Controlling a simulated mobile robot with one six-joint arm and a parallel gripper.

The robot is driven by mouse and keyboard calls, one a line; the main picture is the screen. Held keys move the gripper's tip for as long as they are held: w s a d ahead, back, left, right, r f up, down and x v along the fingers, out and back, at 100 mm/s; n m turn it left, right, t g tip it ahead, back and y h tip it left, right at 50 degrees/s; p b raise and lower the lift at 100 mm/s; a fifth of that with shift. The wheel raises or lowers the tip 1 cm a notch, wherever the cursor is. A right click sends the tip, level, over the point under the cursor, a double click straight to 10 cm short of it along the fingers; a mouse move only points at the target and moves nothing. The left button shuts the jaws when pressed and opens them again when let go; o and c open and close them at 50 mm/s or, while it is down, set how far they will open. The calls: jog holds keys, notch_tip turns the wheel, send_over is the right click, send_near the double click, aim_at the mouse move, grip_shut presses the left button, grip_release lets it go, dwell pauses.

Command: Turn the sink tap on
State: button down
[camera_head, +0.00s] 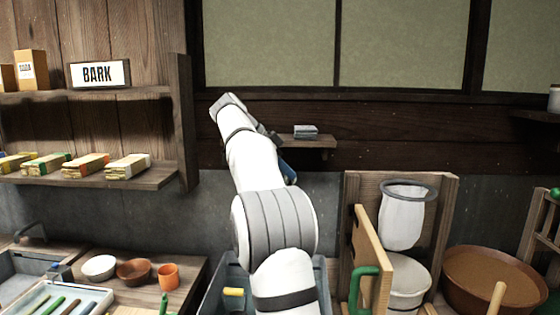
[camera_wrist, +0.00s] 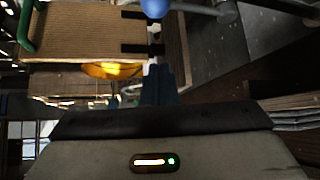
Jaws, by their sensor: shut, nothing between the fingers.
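The sink (camera_head: 22,284) is at the lower left in the head view, with a grey curved tap spout (camera_head: 30,228) at its back. A small bluish piece (camera_head: 62,271) sits at the basin's right edge; I cannot tell whether it is the tap's handle. My gripper (camera_wrist: 160,80) shows in the wrist view with its dark blue fingers together and nothing between them. In the head view my arm mostly hides it, well to the right of the sink. A blue ball (camera_wrist: 155,8) beside a grey rod lies beyond the fingertips; what it belongs to is unclear.
Bowls (camera_head: 99,267) and an orange cup (camera_head: 168,276) stand right of the sink, behind a tool tray (camera_head: 62,300). Shelves (camera_head: 95,180) with packets hang above. A wooden frame with a hoop (camera_head: 408,190) and a brown tub (camera_head: 490,275) stand right of my arm.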

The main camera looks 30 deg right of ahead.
jog(key=shift+w+a+r, duration=0.55)
jog(key=shift+a+r, duration=0.05)
jog(key=shift+r, duration=0.2)
